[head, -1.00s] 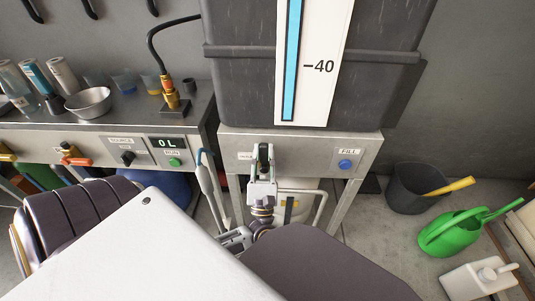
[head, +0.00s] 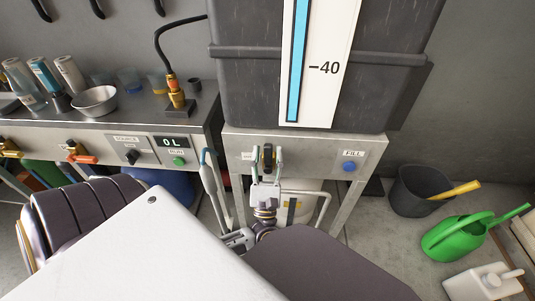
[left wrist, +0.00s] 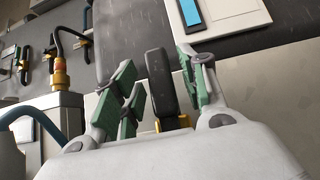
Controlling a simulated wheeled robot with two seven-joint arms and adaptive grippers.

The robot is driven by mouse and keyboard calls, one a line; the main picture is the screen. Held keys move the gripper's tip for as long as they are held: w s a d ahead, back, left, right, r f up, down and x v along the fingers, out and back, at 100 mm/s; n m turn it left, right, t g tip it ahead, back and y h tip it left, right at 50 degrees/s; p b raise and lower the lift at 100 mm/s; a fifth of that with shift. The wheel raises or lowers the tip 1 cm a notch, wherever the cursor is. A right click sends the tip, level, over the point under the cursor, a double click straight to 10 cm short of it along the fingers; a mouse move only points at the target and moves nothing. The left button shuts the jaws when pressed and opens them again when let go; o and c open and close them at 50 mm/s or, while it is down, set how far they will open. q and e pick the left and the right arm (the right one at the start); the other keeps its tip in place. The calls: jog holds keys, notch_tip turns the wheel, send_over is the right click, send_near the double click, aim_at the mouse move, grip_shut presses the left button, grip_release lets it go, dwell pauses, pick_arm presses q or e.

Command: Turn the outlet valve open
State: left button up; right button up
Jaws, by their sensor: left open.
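The outlet valve (head: 267,155) is on the front of the metal stand under the dark tank. In the left wrist view its black lever (left wrist: 160,82) points up from a yellow base (left wrist: 174,122). My left gripper (head: 267,160) is open in front of the valve. In the left wrist view its green-padded fingers (left wrist: 162,82) stand on either side of the lever, with gaps showing. I cannot tell how deep the lever sits between the pads. My right gripper is not in view.
The tank (head: 240,85) with a level strip stands above the valve. A blue FILL button (head: 349,167) is to the right. A bench (head: 105,125) with bottles and a bowl is at left.

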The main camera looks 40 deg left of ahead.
aim_at(268, 159)
pick_arm(q)
jog(key=v, duration=0.7)
dwell(0.7)
